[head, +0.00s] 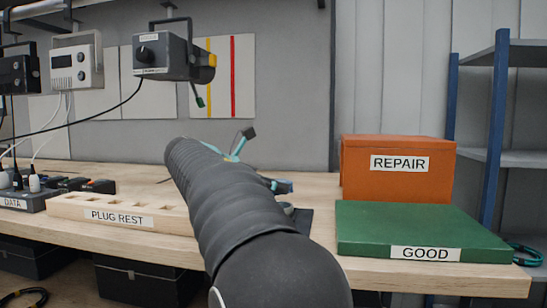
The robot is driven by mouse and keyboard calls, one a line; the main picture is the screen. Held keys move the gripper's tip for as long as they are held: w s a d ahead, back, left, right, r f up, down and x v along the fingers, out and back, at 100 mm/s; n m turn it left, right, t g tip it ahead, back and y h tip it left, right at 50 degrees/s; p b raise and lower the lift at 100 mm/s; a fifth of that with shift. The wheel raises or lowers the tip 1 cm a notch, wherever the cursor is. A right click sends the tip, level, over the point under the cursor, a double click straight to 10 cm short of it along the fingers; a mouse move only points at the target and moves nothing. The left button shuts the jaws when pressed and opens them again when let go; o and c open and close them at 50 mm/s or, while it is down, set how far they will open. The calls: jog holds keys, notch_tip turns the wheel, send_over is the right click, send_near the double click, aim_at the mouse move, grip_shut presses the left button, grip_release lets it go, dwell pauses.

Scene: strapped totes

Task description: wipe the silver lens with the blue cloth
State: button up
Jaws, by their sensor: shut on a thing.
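My dark ribbed arm fills the middle of the head view and reaches over the bench. My gripper is hidden behind it. I cannot make out the blue cloth. A small grey round piece (288,208) shows at the right edge of my arm, partly covered; I cannot tell whether it is the silver lens. It is beside a dark flat patch (301,221) on the bench. A teal cable-like thing (236,153) with a dark end shows behind my arm, and a dark blue-grey piece (283,186) shows lower right of it.
A green GOOD box (420,225) and an orange REPAIR box (400,185) are right on the wooden bench (120,238). A PLUG REST block (75,207) and DATA unit (25,201) are left. A grey device (163,57) hangs above. Blue-post shelves (500,120) stand far right.

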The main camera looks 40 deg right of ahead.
jog(key=shift+r+p, duration=0.3)
jog(key=shift+r, duration=2)
jog(key=shift+s, duration=0.1)
